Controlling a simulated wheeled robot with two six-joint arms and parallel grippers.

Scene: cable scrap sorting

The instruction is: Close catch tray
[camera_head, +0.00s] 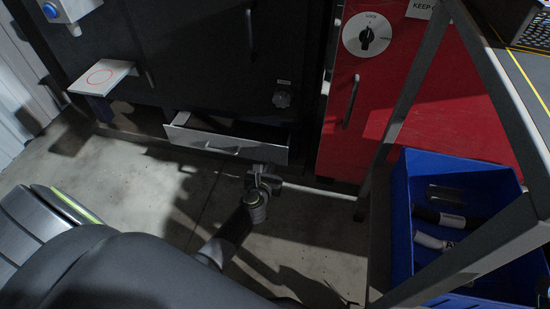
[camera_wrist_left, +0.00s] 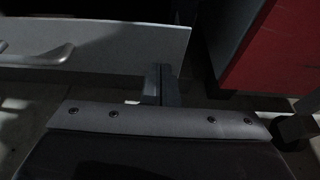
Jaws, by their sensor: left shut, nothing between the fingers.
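The catch tray (camera_head: 200,139) is a grey metal drawer low in the dark machine. It stands partly pulled out, with a dark gap showing behind its front panel. Its front panel and bar handle also show in the left wrist view (camera_wrist_left: 110,45). My left gripper (camera_head: 266,172) is shut and empty, low in front of the right end of the tray's front panel. In the left wrist view its fingers (camera_wrist_left: 160,84) overlap the panel's lower right end. I cannot tell whether they touch it. My right gripper is out of view.
A red cabinet (camera_head: 400,105) with a round lock dial stands right of the tray. A small shelf (camera_head: 100,76) juts out at the left. Concrete floor (camera_head: 135,170) before the tray is clear.

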